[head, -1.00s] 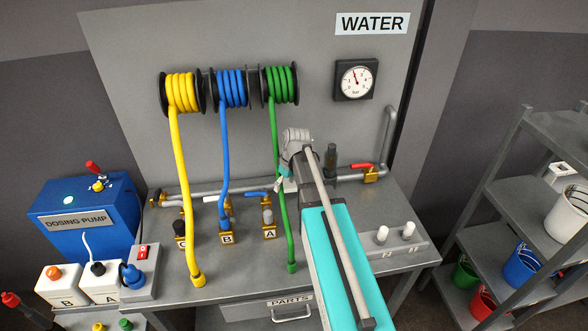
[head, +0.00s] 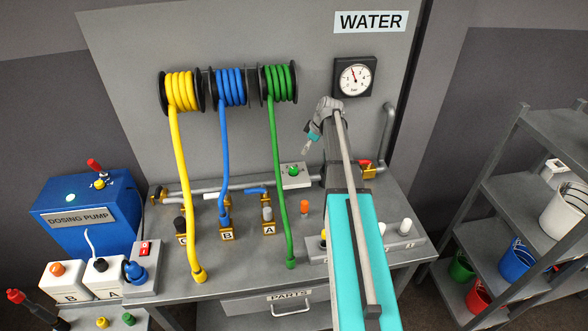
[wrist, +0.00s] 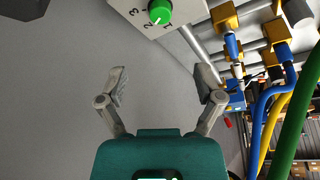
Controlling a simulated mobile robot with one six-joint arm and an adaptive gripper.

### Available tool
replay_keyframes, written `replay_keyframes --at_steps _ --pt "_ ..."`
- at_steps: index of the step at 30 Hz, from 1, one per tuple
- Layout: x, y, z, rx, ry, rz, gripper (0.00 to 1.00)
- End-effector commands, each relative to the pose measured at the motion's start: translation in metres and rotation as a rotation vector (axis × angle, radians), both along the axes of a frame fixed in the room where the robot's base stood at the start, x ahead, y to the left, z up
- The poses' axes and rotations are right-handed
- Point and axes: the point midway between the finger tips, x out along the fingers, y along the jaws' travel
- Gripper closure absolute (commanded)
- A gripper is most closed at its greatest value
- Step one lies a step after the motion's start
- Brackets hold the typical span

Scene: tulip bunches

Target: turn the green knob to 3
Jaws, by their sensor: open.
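The green knob (head: 293,171) sits on a light plate (head: 286,181) at the back of the bench, left of my arm. In the wrist view the knob (wrist: 160,11) is at the top edge, partly cut off. The numerals 3 and 2 show on the plate (wrist: 135,8) beside it. A white mark on the knob's lower edge lies near the 2; its exact setting is hard to tell. My gripper (head: 308,147) is above the knob and slightly right, apart from it. In the wrist view its fingers (wrist: 161,86) are spread with nothing between them.
The green hose (head: 283,190) hangs left of the knob. A grey pipe (head: 389,130) and a red-handled valve (head: 368,171) stand to the right. An orange cap (head: 304,207) is in front of the knob. The wall panel rises behind my gripper.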

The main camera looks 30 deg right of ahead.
Motion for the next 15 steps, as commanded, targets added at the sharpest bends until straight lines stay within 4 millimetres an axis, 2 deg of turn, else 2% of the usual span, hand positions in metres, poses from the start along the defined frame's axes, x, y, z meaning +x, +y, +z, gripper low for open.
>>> replay_keyframes --at_steps 8,15 --pt "0.002 0.001 -0.009 0.001 0.001 -0.002 0.15" --pt "0.006 0.005 -0.025 0.0 0.001 -0.002 0.15"
